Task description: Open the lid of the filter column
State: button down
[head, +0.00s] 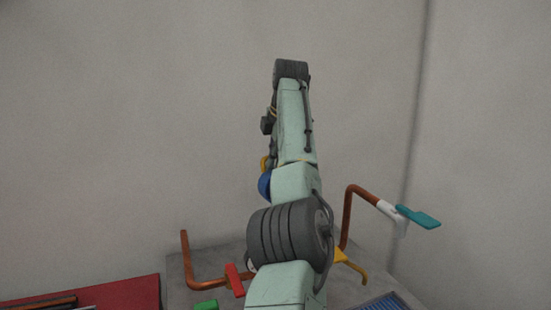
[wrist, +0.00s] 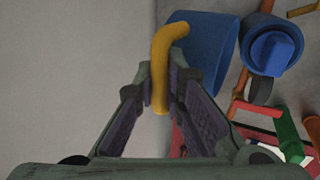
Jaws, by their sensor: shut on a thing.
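In the wrist view my gripper (wrist: 160,88) is shut on a yellow curved handle (wrist: 166,42), with a finger on each side of it. A blue lid-like part (wrist: 206,48) sits just right of the handle. Whether the handle joins it, and whether it is open, I cannot tell. In the head view a bit of blue (head: 265,185) and a bit of yellow (head: 264,163) show at the left edge of my arm. My arm hides the rest of the column and my gripper there.
A blue round part with a knob (wrist: 275,52) and a green-and-red part (wrist: 288,135) lie right in the wrist view. The head view shows copper pipes, a red valve handle (head: 234,280), a teal handle (head: 418,216) and a yellow handle (head: 350,264). Bare wall stands behind.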

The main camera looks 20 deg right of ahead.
jog(key=c, duration=1.9)
grip_release()
jog(key=shift+s+d, duration=0.1)
jog(key=shift+s, duration=0.05)
